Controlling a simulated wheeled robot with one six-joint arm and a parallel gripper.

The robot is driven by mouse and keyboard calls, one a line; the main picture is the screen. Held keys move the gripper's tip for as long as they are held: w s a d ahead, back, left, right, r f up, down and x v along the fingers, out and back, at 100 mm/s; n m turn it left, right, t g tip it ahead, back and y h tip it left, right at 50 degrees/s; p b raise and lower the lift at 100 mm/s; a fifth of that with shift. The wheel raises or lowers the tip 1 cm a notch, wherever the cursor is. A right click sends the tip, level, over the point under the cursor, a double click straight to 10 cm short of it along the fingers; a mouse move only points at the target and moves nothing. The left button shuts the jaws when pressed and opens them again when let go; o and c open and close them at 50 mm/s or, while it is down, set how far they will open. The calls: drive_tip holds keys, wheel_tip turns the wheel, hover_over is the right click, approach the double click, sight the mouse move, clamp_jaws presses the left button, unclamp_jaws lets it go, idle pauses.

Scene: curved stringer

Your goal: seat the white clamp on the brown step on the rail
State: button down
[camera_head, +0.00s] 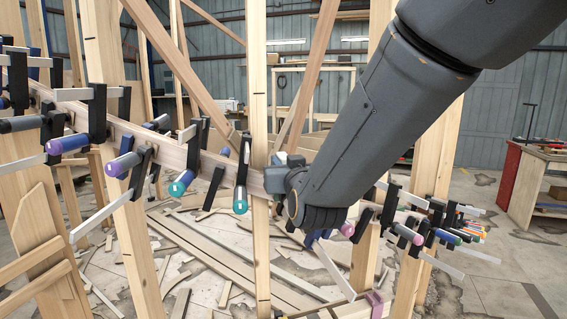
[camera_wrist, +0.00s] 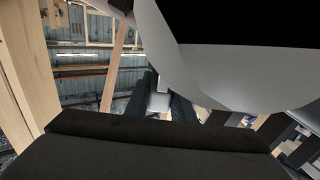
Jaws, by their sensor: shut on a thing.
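My gripper (camera_head: 290,190) is at the middle of the curved wooden rail (camera_head: 172,152), in front of an upright post, with its fingertips largely hidden by my forearm. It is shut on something. In the wrist view a large pale grey-white and black body (camera_wrist: 185,55) fills the upper right, very close; it may be part of the held clamp. Dark gripper parts (camera_wrist: 150,150) cross the bottom. A silver bar (camera_head: 335,270) and a pink-ended handle (camera_head: 347,229) show just below my wrist; I cannot tell whether they belong to the held clamp. I cannot make out the brown step.
Several black clamps with silver bars and coloured handles line the rail at left (camera_head: 97,112) and right (camera_head: 415,236). Upright wooden posts (camera_head: 257,100) stand close around my arm. Loose boards (camera_head: 215,262) cover the floor. A red-sided bench (camera_head: 508,185) stands far right.

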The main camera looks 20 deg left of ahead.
drive_tip(key=shift+r, duration=0.1)
drive_tip(key=c, duration=1.6)
unclamp_jaws()
drive_tip(key=shift+o, duration=0.8)
drive_tip(key=shift+b+v, duration=1.05)
drive_tip(key=shift+v, duration=2.9)
drive_tip(key=shift+d, duration=0.1)
